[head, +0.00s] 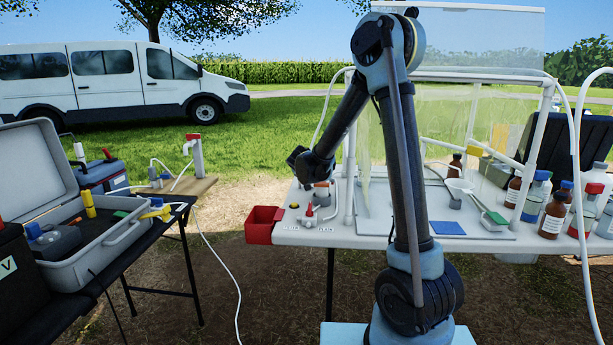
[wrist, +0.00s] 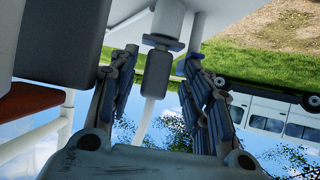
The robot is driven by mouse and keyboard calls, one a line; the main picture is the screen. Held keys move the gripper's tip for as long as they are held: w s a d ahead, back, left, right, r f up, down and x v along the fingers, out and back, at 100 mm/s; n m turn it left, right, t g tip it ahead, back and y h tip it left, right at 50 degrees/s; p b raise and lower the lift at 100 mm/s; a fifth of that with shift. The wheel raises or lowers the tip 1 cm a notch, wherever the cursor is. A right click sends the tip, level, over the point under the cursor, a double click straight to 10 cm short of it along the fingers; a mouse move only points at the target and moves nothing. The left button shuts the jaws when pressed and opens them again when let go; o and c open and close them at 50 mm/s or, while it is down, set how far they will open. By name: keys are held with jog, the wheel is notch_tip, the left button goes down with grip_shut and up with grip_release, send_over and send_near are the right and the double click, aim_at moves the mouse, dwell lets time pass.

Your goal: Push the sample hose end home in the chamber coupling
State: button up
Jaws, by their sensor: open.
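In the wrist view the sample hose end (wrist: 156,76), a dark grey sleeve on a white hose (wrist: 147,122), lies between the fingers of my gripper (wrist: 160,95). The fingers are open, with a gap showing on both sides of the sleeve. The sleeve lines up with the collared chamber coupling (wrist: 163,42), very close to its collar. I cannot tell how deep it sits. In the head view my gripper (head: 299,158) is at the left end of the white table, beside the small chamber (head: 322,193); the coupling is hidden there.
A red bin (head: 263,224) hangs at the left edge of the white table (head: 350,236). A clear-walled enclosure (head: 445,120) stands behind my arm. Several bottles (head: 553,214) crowd the right side. An open grey case (head: 95,245) lies on the left table.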

jog(key=shift+s+d, duration=0.2)
jog(key=shift+d, duration=0.1)
jog(key=v, duration=1.1)
jog(key=shift+s+a+r, duration=0.2)
jog(key=shift+s+a, duration=0.05)
jog(key=shift+a, duration=0.05)
